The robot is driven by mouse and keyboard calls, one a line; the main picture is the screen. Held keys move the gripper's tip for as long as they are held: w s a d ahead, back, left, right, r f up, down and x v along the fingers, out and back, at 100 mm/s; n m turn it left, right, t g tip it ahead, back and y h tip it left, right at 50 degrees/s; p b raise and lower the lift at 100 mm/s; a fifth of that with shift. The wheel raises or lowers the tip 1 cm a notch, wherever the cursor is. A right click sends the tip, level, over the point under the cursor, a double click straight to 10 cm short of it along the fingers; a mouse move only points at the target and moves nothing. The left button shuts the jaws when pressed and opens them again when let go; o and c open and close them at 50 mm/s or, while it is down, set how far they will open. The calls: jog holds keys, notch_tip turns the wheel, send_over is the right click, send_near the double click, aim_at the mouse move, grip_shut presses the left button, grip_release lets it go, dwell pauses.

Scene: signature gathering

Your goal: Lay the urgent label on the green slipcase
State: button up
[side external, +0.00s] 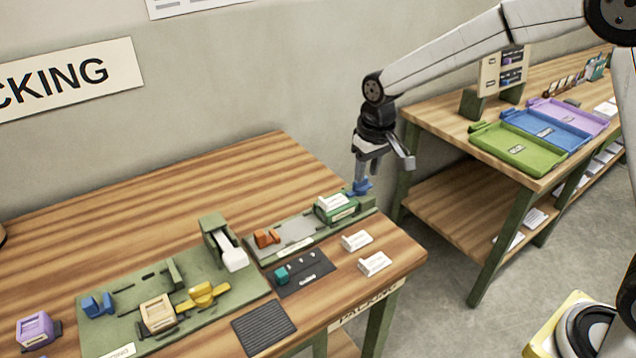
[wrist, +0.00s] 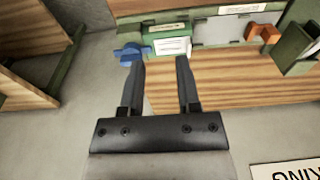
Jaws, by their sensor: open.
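A green box (side external: 338,212), which looks like the green slipcase, sits at the right end of the long green fixture. A white piece with small print (side external: 333,202) lies on top of it. Both also show in the wrist view, the green box (wrist: 165,30) and the white piece (wrist: 172,47). Two more white printed pieces, one (side external: 357,241) and another (side external: 375,263), rest on the bench to the right. I cannot read which one says urgent. My gripper (wrist: 160,62) is open and empty, above and behind the green box near a blue piece (side external: 362,186).
An orange piece (side external: 267,238) sits on the fixture. A dark plate (side external: 303,273) holds a teal piece (side external: 282,274). A green board (side external: 130,310) with yellow, blue and tan pieces is at left. Green, blue and purple trays (side external: 517,150) stand on another bench.

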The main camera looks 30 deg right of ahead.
jog(key=s+d+f, duration=0.2)
jog(key=s, duration=0.7)
jog(key=s+d+f+t, duration=0.1)
jog(key=s+d, duration=0.1)
jog(key=s, duration=0.8)
jog(key=shift+d+f+t, duration=0.25)
jog(key=shift+f+t, duration=0.05)
jog(key=shift+f, duration=0.1)
jog(key=shift+c, duration=0.2)
